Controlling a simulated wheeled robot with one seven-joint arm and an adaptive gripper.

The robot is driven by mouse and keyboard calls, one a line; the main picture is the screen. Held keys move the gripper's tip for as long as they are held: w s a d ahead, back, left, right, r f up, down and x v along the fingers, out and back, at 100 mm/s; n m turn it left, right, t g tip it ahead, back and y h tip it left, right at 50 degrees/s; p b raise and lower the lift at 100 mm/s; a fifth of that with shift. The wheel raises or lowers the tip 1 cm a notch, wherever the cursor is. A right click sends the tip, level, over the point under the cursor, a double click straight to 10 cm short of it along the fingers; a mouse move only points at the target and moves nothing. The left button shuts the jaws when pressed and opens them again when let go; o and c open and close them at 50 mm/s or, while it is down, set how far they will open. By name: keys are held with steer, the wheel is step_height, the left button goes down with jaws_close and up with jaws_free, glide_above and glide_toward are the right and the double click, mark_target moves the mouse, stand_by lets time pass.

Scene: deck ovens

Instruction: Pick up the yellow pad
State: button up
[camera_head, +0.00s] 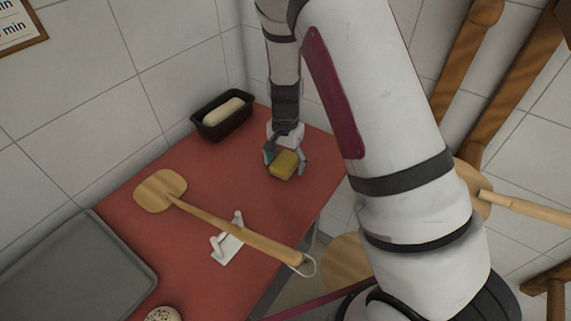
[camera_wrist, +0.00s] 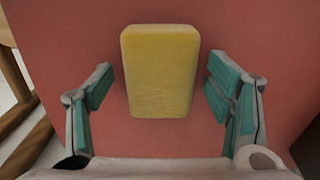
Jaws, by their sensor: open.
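The yellow pad (camera_head: 284,165) is a small rounded block on the red counter in the head view. In the wrist view the yellow pad (camera_wrist: 160,72) lies between my two fingers, with red surface showing on both sides of it. My gripper (camera_head: 286,163) is open above and around the pad, pointing down. In the wrist view my gripper (camera_wrist: 160,90) has its teal finger pads apart, one on each side of the pad, neither touching it.
A black loaf tin (camera_head: 208,130) with pale dough stands at the back. A wooden paddle (camera_head: 230,226) rests across a white bracket (camera_head: 228,247). A grey tray (camera_head: 75,270) is at the left, and a speckled round item (camera_head: 163,314) at the front. The red counter (camera_head: 130,240) ends right of my gripper.

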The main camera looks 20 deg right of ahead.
mark_target(286, 162)
steer(key=c, duration=1)
steer(key=shift+c, duration=0.2)
steer(key=shift+r, duration=0.45)
steer(key=r, duration=0.2)
steer(key=shift+s+r, duration=0.35)
steer(key=shift+r, duration=0.05)
steer(key=s, duration=0.5)
steer(key=s+d+r, duration=0.1)
steer(key=s, duration=0.9)
steer(key=shift+s+d+r, duration=0.15)
steer(key=shift+d, duration=0.2)
